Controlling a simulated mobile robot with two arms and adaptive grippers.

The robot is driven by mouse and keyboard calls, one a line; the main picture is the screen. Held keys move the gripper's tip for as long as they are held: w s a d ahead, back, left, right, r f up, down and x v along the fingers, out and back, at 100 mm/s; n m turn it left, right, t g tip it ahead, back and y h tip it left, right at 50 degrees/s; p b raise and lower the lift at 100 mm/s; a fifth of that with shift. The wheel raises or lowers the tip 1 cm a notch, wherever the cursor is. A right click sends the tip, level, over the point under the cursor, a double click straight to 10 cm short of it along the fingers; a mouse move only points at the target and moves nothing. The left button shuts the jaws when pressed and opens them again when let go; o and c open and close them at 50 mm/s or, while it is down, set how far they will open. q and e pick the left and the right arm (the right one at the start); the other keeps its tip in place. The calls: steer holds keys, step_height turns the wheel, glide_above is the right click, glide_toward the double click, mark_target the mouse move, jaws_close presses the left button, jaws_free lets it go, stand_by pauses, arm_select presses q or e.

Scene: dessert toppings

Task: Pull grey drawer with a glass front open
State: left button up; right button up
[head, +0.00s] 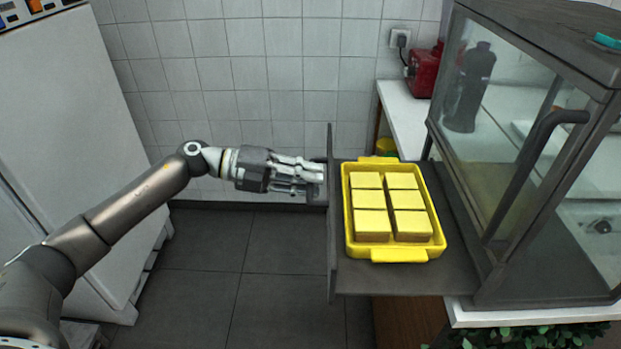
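The grey drawer (405,279) stands pulled out to the left from under a glass-sided case. Its front panel (332,225) is seen nearly edge-on, so its glass cannot be made out. In the drawer sits a yellow tray (437,218) with several yellow-topped cake blocks (371,223). My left gripper (314,180) is outside the drawer, with its fingertips at the dark handle (319,197) on the front panel. Whether the fingers are closed on the handle cannot be made out. My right gripper is not in view.
The dark-framed glass case (533,150) with a curved handle stands at the right on a white counter (405,112). A red appliance (424,72) stands behind. A white cabinet (75,130) is at the left. Open tiled floor (215,262) lies left of the drawer.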

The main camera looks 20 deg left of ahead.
arm_select(q)
steer(key=v, duration=1.1)
steer(key=shift+a, duration=0.25)
